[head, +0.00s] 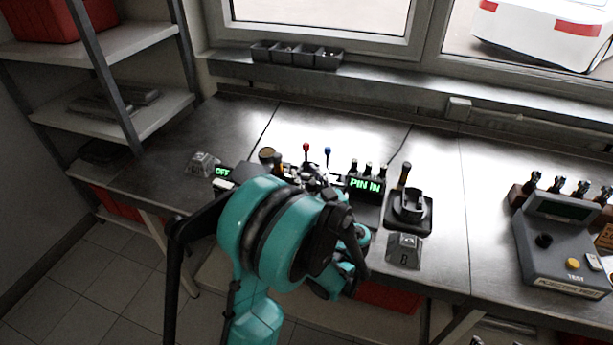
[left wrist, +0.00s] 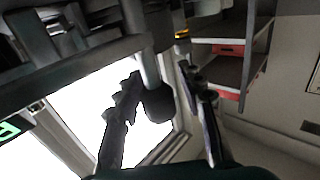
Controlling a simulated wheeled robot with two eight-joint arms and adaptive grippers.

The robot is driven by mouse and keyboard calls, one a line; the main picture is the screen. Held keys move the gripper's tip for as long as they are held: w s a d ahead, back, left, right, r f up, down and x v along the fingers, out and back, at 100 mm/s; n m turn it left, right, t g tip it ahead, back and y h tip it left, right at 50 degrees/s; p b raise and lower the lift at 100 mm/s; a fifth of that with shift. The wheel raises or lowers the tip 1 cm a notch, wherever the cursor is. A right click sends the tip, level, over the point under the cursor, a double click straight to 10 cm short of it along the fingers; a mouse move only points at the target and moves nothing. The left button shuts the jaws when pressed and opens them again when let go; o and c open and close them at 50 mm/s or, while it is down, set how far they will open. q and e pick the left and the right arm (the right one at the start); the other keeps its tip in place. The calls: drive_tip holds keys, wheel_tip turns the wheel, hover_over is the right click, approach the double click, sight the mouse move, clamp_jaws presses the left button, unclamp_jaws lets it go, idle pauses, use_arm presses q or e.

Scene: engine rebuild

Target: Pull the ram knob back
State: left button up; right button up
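In the left wrist view a dark rounded knob (left wrist: 157,104) hangs on a grey rod between the fingers of my left gripper (left wrist: 163,90). I take it for the ram knob. The gripper is open. One finger is close beside the knob; a gap shows on the other side, and I cannot tell whether either touches. In the head view my teal left arm covers the front of the bench fixture (head: 312,172), hiding the knob and fingertips. Red (head: 306,147) and blue (head: 327,151) knobs stand up behind.
A green "PIN IN" display (head: 365,186) and a black stand (head: 409,212) are right of my arm. A grey block marked B (head: 404,251) sits in front. An "OFF" display (head: 222,172) is left. A grey test box (head: 565,255) stands far right. Bench space between is clear.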

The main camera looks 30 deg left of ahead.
use_arm(q)
clamp_jaws()
drive_tip(key=shift+d, duration=0.1)
hover_over(338, 183)
drive_tip(key=s+d, duration=0.2)
drive_tip(key=s, duration=0.3)
drive_tip(key=shift+w+b, duration=0.15)
drive_tip(key=shift+b, duration=0.15)
drive_tip(key=shift+a, duration=0.1)
unclamp_jaws()
